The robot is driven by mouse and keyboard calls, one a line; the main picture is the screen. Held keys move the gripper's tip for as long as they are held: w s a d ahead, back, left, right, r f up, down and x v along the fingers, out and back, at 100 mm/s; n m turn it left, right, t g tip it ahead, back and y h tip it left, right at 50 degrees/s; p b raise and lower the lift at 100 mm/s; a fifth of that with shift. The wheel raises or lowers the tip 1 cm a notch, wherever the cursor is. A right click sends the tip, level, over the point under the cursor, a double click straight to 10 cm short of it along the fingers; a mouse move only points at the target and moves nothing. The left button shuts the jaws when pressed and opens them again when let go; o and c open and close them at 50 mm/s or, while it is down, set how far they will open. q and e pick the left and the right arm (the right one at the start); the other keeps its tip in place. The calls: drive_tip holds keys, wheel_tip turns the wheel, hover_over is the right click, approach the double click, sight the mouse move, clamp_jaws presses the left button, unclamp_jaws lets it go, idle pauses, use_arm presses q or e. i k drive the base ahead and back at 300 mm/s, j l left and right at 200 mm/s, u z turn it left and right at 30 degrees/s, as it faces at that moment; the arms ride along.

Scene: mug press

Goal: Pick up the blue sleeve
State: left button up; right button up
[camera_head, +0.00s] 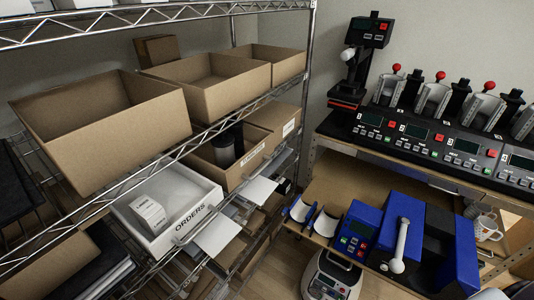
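A small curved sleeve (299,210), blue outside and pale inside, lies at the left end of the low wooden shelf at lower right. A second curved piece (325,223), mostly pale, lies close to its right; its full shape is hard to tell at this size. Both are left of a blue press (358,232) with a small display. Neither of my grippers shows in the head view, and nothing is seen touching the sleeve.
A wire rack at left holds open cardboard boxes (205,85) and a white tray labelled ORDERS (188,225). A row of mug presses (430,130) stands on the upper bench. A mug (486,228) sits right of the blue machine. Floor shows below the sleeves.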

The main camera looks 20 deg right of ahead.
sight(299, 212)
drive_tip(key=k+l+u, duration=0.1)
drive_tip(key=l+u, duration=0.15)
drive_tip(key=k+l+u, duration=0.2)
drive_tip(key=l, duration=0.15)
drive_tip(key=k+l+u, duration=0.1)
drive_tip(key=l+u, duration=0.15)
